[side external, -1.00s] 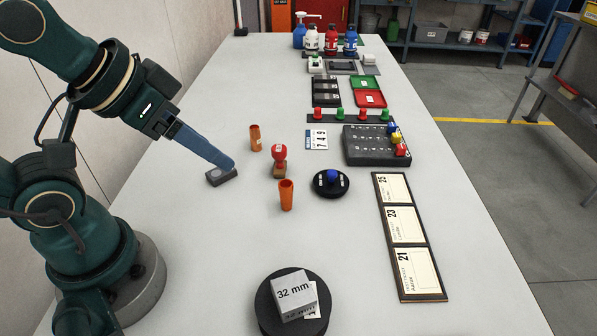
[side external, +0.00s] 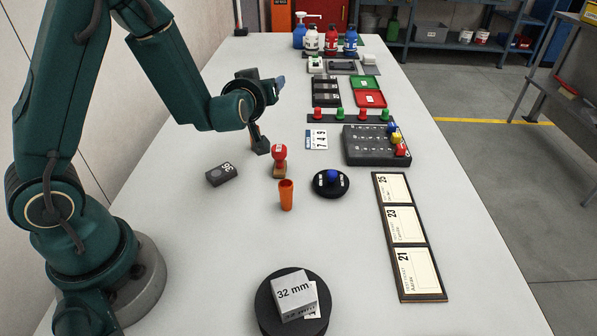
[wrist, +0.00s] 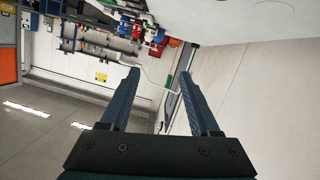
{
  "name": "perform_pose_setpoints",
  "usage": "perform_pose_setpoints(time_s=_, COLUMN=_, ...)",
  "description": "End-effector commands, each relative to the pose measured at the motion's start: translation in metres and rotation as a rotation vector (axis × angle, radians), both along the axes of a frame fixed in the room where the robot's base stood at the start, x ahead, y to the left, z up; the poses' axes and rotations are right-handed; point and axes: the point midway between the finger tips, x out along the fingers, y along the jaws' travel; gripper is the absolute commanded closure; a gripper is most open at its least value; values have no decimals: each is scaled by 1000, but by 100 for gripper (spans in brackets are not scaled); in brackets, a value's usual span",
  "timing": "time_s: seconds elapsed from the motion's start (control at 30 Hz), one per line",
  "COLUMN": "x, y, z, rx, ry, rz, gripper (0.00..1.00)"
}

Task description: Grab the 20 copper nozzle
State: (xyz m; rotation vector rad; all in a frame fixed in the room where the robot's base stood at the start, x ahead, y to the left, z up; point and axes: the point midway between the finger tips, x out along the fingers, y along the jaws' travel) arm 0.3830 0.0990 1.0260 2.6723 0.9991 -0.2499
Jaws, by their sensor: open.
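The nearer nozzle (side external: 286,196) is upright and clear. I cannot read a 20 on either. My gripper (side external: 281,81) is raised above and behind the farther nozzle, with its blue fingers partly hidden by the wrist. In the wrist view my gripper (wrist: 159,73) is open, with nothing held between its fingers. That view faces the room, and no nozzle shows clearly there.
A dark labelled block (side external: 221,174) lies to the left. A round black base with a blue knob (side external: 332,181) is at right. A grey 32 mm block (side external: 294,293) sits in front. The table's left front is clear.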

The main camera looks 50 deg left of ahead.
Motion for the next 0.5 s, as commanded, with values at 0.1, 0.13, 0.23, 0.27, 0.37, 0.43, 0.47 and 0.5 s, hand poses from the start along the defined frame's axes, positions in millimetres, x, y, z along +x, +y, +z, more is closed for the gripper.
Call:
perform_pose_setpoints(time_s=0.1, x=-11, y=13, z=-44, rx=56, ry=94, rz=57, gripper=37)
perform_pose_setpoints(time_s=0.13, x=-14, y=14, z=-53, rx=63, ry=118, rz=64, gripper=37)
perform_pose_setpoints(time_s=0.23, x=-22, y=16, z=-81, rx=67, ry=193, rz=70, gripper=37)
perform_pose_setpoints(time_s=0.27, x=-24, y=15, z=-87, rx=69, ry=208, rz=67, gripper=37)
perform_pose_setpoints(time_s=0.37, x=-28, y=15, z=-98, rx=69, ry=240, rz=65, gripper=37)
perform_pose_setpoints(time_s=0.43, x=-27, y=17, z=-102, rx=69, ry=250, rz=65, gripper=37)
perform_pose_setpoints(time_s=0.47, x=-26, y=18, z=-103, rx=68, ry=251, rz=66, gripper=37)
perform_pose_setpoints(time_s=0.5, x=-24, y=21, z=-105, rx=67, ry=250, rz=67, gripper=37)
